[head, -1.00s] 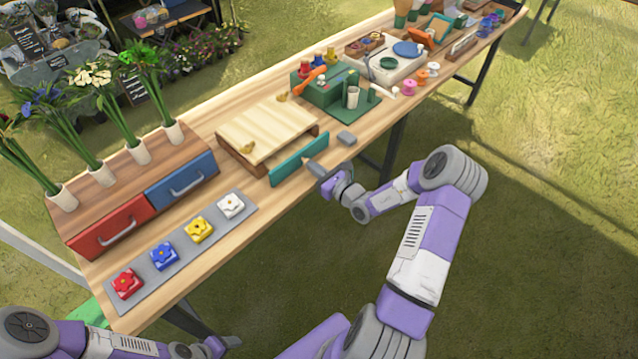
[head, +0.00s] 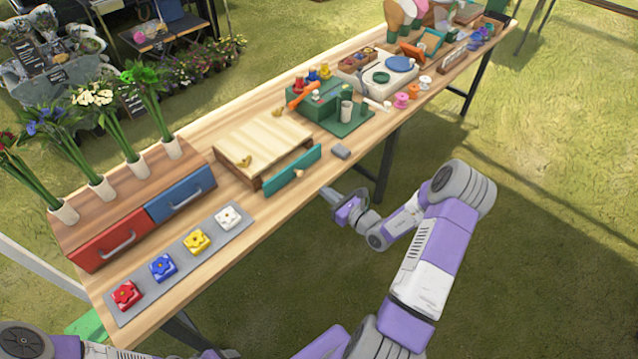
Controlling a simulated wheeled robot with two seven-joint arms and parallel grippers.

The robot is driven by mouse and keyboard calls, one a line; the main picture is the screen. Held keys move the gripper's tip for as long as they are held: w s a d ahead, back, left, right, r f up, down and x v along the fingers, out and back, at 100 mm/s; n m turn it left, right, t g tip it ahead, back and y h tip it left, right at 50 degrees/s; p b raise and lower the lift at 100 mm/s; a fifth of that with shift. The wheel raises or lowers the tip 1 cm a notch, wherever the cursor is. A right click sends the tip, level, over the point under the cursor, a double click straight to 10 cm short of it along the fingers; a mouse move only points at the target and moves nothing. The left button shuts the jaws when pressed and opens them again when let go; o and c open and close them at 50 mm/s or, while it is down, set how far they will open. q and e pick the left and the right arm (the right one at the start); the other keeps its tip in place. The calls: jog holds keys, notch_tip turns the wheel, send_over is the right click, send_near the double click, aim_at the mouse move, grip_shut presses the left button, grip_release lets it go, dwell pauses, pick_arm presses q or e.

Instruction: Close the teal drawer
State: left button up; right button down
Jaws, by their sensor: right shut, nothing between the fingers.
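The teal drawer (head: 285,176) is the front of a small wooden box (head: 262,140) on the table, with a small knob on its face. The front panel stands a narrow way out from the box, with a dark gap behind it. My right gripper (head: 332,196) is shut and empty, off the table's front edge, to the lower right of the drawer and apart from it. My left gripper (head: 222,354) is only partly in view at the bottom edge, far from the drawer; its fingers cannot be made out.
A grey strip (head: 180,262) with coloured flower tiles and a red-and-blue drawer unit (head: 142,220) are to the left. Air in front of the table is free.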

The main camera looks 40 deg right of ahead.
jog(key=s, duration=0.5)
jog(key=g+h+b, duration=0.1)
jog(key=g+b, duration=0.1)
jog(key=g, duration=0.3)
send_near(301, 174)
jog(key=b+x, duration=0.1)
jog(key=x, duration=0.1)
jog(key=b+x, duration=0.1)
jog(key=x, duration=0.2)
jog(key=shift+w+a+f+b, duration=0.1)
jog(key=shift+a+f+b, duration=0.05)
jog(key=shift+f+b, duration=0.3)
jog(key=shift+w, duration=0.55)
